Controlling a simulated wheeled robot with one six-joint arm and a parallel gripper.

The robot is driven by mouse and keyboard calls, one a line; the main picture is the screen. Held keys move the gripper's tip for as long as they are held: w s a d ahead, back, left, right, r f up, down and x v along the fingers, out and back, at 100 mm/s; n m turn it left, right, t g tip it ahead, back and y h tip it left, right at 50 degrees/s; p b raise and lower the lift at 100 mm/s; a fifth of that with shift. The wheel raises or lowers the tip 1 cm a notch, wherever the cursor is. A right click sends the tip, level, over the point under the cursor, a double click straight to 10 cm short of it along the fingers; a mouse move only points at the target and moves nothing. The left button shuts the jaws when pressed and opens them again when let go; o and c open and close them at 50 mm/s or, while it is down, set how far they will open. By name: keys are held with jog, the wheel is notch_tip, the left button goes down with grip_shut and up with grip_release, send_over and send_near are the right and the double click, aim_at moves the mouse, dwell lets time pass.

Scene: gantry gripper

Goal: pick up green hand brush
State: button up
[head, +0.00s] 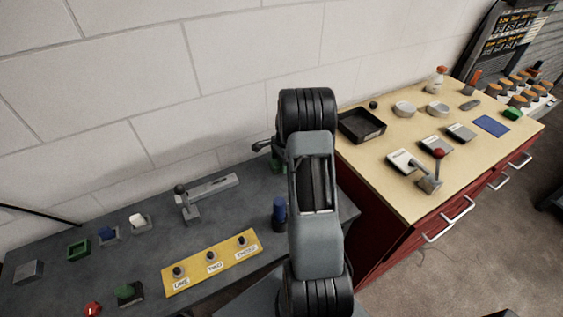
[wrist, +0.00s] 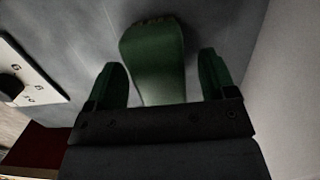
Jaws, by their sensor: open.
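The green hand brush (wrist: 152,60) shows in the wrist view as a broad, rounded green piece over a grey surface. It lies between the two fingers of my gripper (wrist: 161,78), with a visible gap on each side. My gripper is open and not closed on it. The brush's near end is hidden behind the gripper body. In the head view my own arm covers most of this spot. Only a small dark green patch shows beside the arm near the wall, and I cannot tell if it is the brush or a finger.
The dark grey bench (head: 70,290) holds a yellow panel (head: 212,262) with three knobs, a lever (head: 187,204), a blue cylinder (head: 279,211) and several small buttons. A red cabinet (head: 390,245) with a wooden top stands at the right, carrying a black tray (head: 361,125). The wall is close behind.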

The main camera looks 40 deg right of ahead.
jog(key=shift+a+f, duration=0.1)
jog(key=shift+f, duration=0.45)
jog(key=shift+c, duration=0.3)
jog(key=c, duration=1)
jog(key=shift+o, duration=0.2)
jog(key=shift+r, duration=0.1)
jog(key=shift+r+b, duration=0.4)
jog(key=shift+r, duration=0.15)
jog(key=s+a+r+b, duration=0.4)
jog(key=s+a+r, duration=0.2)
jog(key=s+r, duration=0.5)
jog(key=shift+s+a+r, duration=0.2)
jog(key=shift+s+r, duration=0.2)
jog(key=shift+s, duration=0.4)
